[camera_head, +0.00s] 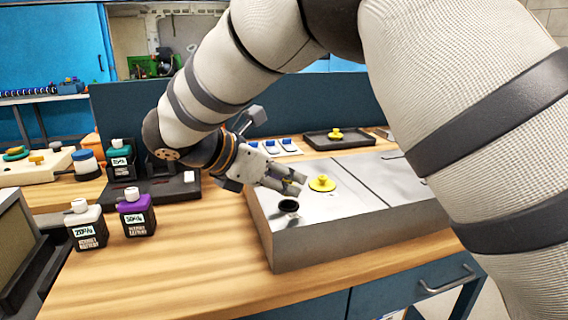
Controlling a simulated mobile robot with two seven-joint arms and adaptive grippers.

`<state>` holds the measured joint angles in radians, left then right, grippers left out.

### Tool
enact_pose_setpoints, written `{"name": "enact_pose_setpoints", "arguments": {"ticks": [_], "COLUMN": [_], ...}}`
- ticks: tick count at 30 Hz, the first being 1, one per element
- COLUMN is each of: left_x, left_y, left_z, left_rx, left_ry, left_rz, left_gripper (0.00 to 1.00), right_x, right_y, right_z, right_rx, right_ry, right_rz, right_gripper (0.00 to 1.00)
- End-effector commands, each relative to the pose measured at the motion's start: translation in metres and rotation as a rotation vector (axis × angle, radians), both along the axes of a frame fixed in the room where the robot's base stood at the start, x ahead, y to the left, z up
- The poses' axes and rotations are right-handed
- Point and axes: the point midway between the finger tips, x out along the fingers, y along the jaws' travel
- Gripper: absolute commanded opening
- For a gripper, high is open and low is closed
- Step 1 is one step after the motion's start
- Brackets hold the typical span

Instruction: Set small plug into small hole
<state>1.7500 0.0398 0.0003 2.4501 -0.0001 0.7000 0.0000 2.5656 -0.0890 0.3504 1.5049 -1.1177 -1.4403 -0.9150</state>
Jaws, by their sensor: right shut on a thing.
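A dark round opening (288,206), which looks like the small hole, is in the box top just below and in front of the fingers. A yellow plug with a knob (322,184) sits on the box top just right of the fingertips, apparently apart from them. My left gripper is not in view.
A black tray (318,142) behind the box holds another yellow plug (336,134). Blue-topped items (269,147) stand on a white sheet beside it. Bottles with white (85,226) and purple (136,214) bodies stand at left. The front-left wooden tabletop (180,270) is clear.

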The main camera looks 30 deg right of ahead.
Motion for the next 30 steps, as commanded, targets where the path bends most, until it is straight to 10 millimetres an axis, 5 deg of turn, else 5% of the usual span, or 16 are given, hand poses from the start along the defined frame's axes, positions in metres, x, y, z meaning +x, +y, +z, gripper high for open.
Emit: {"name": "enact_pose_setpoints", "arguments": {"ticks": [8,30], "left_x": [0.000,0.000], "left_y": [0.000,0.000], "left_z": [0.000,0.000], "left_rx": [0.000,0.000], "left_ry": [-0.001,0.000], "left_rz": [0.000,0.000], "left_gripper": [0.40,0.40], "right_x": [0.000,-0.003], "right_y": [0.000,-0.001], "right_z": [-0.020,-0.021], "right_rx": [0.000,-0.001], "right_ry": [-0.001,-0.002], "right_rz": [0.000,0.001], "right_gripper": [0.06,0.06]}}
